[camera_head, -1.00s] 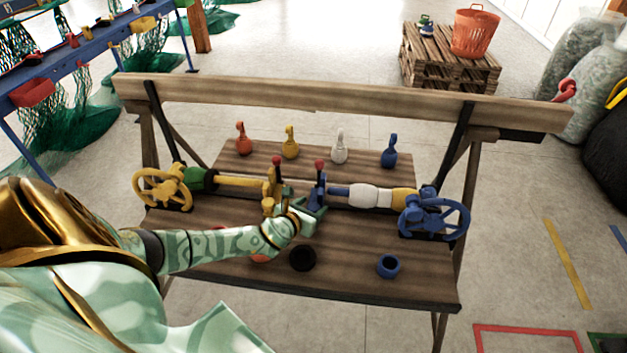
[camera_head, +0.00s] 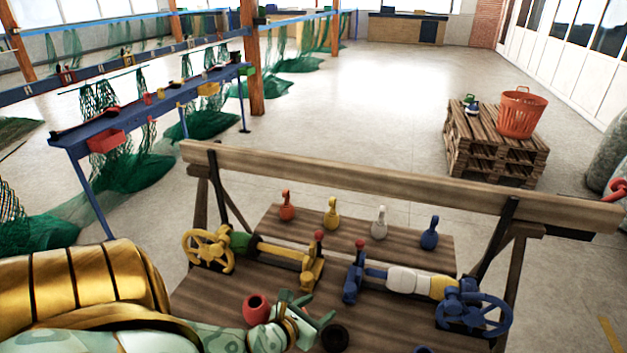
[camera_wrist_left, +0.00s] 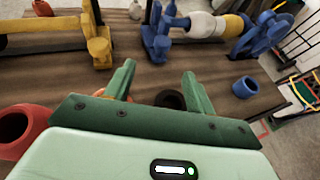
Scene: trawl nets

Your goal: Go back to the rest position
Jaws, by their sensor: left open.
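My left gripper (camera_head: 305,312) is low over the front of the wooden workbench (camera_head: 215,291). In the left wrist view its two green fingers (camera_wrist_left: 158,88) stand apart with nothing gripped between them. A black ring (camera_wrist_left: 170,98) shows beyond and partly behind the fingers. A red cup (camera_head: 257,307) is just left of the gripper in the head view. The yellow clamp with handwheel (camera_head: 208,250) is at the bench's left, and the blue clamp with handwheel (camera_head: 473,308) is at its right. My right gripper does not show.
Red (camera_head: 287,206), yellow (camera_head: 332,213), white (camera_head: 379,222) and blue (camera_head: 429,233) pegs stand on the rear shelf. A blue ring (camera_wrist_left: 244,88) lies at the bench's right front. A pallet stack (camera_head: 495,145) with an orange basket (camera_head: 521,112) stands behind. Open floor lies beyond the bench.

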